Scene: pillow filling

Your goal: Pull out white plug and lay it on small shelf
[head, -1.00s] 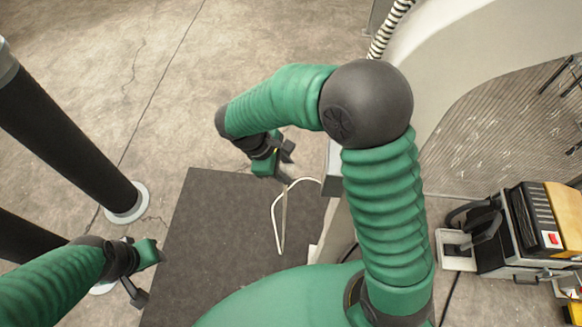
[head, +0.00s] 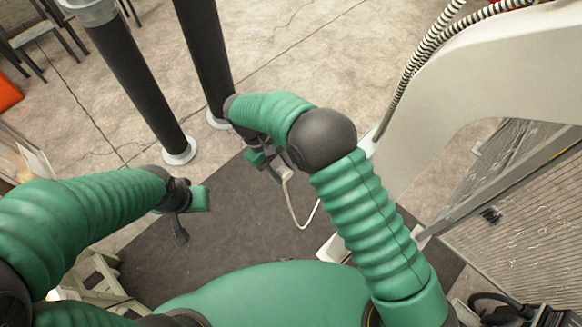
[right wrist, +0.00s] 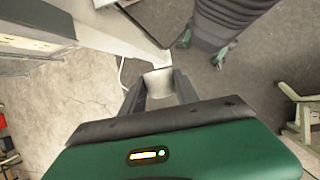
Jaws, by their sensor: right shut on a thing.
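My right gripper (head: 270,164) is shut on the white plug (head: 285,174), and a pale cable (head: 292,207) hangs from it in a loop over the dark mat. In the right wrist view the whitish plug (right wrist: 158,84) sits between the two dark fingers, held clear of the floor. The cable (right wrist: 122,72) runs off to the left there. My left gripper (head: 192,212) is over the mat, apart from the plug; I cannot tell whether its jaws are open. I cannot make out the small shelf for certain in either view.
Black posts (head: 130,85) with pale round bases stand beyond the mat (head: 230,245). A large pale machine body (head: 440,110) with ribbed hoses is at the right, near my right arm. A greenish frame (head: 95,280) stands at lower left.

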